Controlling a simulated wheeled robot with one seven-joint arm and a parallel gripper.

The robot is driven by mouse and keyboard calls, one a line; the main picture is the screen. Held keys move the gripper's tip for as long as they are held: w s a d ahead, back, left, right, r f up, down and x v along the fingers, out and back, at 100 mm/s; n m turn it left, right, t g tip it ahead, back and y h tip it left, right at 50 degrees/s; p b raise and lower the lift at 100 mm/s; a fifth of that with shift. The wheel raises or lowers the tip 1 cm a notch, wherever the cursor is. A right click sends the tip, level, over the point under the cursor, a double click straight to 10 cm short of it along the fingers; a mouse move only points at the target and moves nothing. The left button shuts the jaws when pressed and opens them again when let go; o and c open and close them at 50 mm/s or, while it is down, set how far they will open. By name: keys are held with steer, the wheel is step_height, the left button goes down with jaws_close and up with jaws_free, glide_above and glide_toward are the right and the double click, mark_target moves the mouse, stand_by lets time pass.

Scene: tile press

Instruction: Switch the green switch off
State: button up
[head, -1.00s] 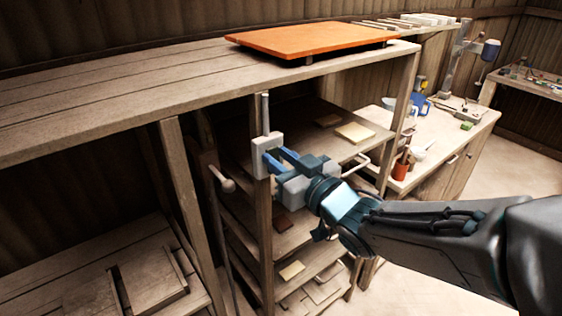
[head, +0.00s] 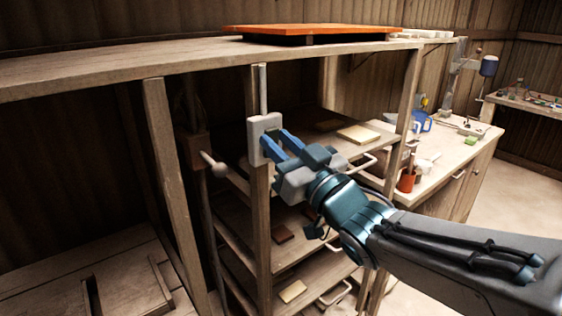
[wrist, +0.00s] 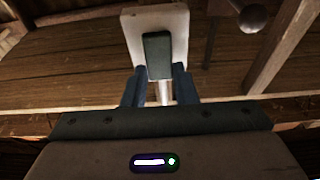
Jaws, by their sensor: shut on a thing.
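The green switch (head: 273,131) sits on a pale plate (head: 254,132) fixed to a wooden shelf post. In the wrist view it is a dark green rocker (wrist: 157,56), on the same plate (wrist: 178,25). My gripper (head: 276,140) is at the plate, its blue fingers on either side of the switch. In the wrist view, my gripper (wrist: 158,78) has its fingertips around the end of the rocker nearest the gripper, shut on it. The fingers partly hide the switch in the head view. I cannot tell the switch's on or off position.
A metal conduit (head: 262,88) runs up from the plate. A round-knobbed lever (head: 217,168) stands left of the post. Shelves with tiles (head: 359,134) are behind my gripper. An orange board (head: 310,30) lies on the top shelf (head: 130,70).

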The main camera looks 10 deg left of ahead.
steer(key=shift+f+t+b, duration=0.25)
steer(key=shift+t+b, duration=0.05)
steer(key=shift+b, duration=0.65)
steer(key=shift+r, duration=0.15)
steer(key=o, duration=1)
steer(key=shift+d, duration=0.1)
